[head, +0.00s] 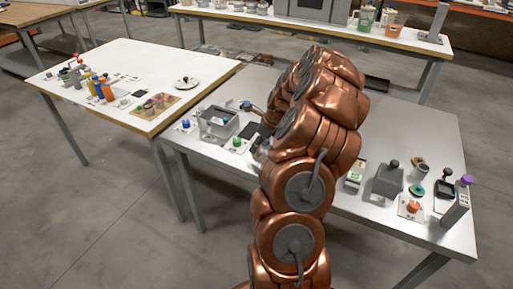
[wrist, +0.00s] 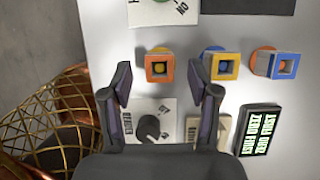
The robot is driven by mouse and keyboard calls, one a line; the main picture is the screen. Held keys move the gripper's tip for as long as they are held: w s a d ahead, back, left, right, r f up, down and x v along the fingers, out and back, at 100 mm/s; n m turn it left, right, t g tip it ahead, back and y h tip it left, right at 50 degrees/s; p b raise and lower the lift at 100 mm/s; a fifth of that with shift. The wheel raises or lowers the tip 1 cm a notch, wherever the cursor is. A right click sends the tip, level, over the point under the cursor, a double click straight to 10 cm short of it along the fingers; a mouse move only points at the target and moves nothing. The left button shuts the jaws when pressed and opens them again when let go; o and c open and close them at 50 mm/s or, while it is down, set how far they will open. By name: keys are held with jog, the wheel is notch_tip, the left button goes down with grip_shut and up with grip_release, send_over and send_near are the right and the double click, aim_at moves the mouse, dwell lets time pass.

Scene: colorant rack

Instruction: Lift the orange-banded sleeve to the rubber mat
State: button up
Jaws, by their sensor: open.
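In the wrist view, my gripper (wrist: 160,68) is open, one finger on each side of an orange square-topped sleeve (wrist: 157,66). I see clear gaps at both sides; I cannot tell how far above it the fingertips are. To its right stand a blue-and-yellow square-topped sleeve (wrist: 222,66) and a blue one (wrist: 285,66) with orange at its opening and left side. A dark flat rectangle (wrist: 248,5), perhaps the rubber mat, shows at the top edge. A dark rectangle (head: 251,130) also lies on the table in the head view. My copper arm hides the gripper and sleeves there.
In the wrist view, a black display (wrist: 258,131) with green text and a dark knob on a plate (wrist: 152,126) lie below the sleeves. In the head view, a grey open box (head: 218,122) and a grey block (head: 388,180) stand on the metal table (head: 425,135).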

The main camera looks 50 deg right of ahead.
jog(key=shift+x, duration=1.2)
jog(key=c, duration=0.9)
